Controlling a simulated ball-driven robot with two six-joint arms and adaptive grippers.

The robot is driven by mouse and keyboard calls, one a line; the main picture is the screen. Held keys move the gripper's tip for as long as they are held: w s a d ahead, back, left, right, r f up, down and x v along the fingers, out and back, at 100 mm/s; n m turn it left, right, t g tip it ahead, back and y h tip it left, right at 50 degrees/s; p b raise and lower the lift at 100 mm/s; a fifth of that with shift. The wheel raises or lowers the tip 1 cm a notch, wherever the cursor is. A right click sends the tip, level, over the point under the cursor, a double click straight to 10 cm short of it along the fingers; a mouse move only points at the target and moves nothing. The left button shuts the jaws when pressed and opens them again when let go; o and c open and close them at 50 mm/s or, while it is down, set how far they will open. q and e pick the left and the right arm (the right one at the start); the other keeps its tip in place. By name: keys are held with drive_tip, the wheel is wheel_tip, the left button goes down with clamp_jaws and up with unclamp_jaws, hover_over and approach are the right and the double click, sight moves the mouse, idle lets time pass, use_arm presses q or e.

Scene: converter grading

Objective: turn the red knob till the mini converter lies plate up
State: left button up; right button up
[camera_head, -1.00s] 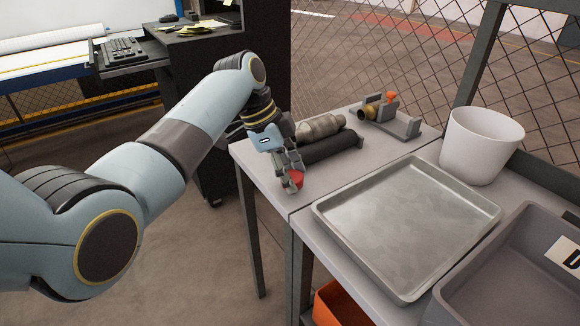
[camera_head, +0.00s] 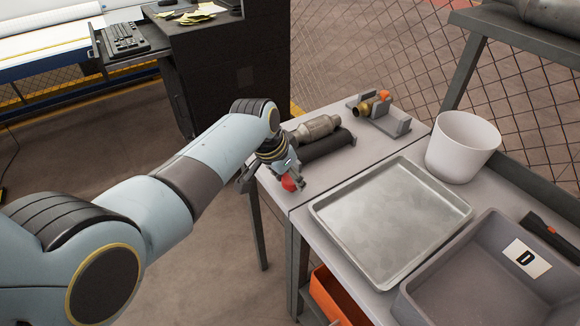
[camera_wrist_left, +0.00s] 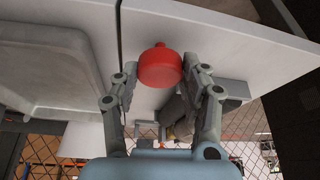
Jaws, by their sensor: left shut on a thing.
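The mini converter (camera_head: 314,128), a silvery metal cylinder with narrower ends, lies on a dark roller stand (camera_head: 326,146) at the back of the left table. I cannot make out a plate on it. The red knob (camera_head: 288,184) is at the stand's near end, by the table's left edge. My left gripper (camera_head: 291,177) is shut on the knob. In the left wrist view the red knob (camera_wrist_left: 160,68) sits between the two fingers of the gripper (camera_wrist_left: 162,72). The converter is mostly hidden there behind a finger. My right gripper is not in view.
A grey bracket with a brass and orange part (camera_head: 378,108) stands behind the stand. A bare metal tray (camera_head: 392,215), a white bucket (camera_head: 462,146) and a grey bin marked D (camera_head: 477,270) stand to the right. An orange bin (camera_head: 335,300) is below. Wire fence is behind.

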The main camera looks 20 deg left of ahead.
use_arm(q)
drive_tip(key=shift+d+n+y+p, duration=0.1)
drive_tip(key=shift+n+y+p, duration=0.4)
drive_tip(key=shift+n, duration=0.5)
drive_tip(key=o, duration=1.2)
drive_tip(key=shift+c, duration=0.2)
drive_tip(key=v, duration=1.2)
drive_tip(key=shift+s, duration=0.15)
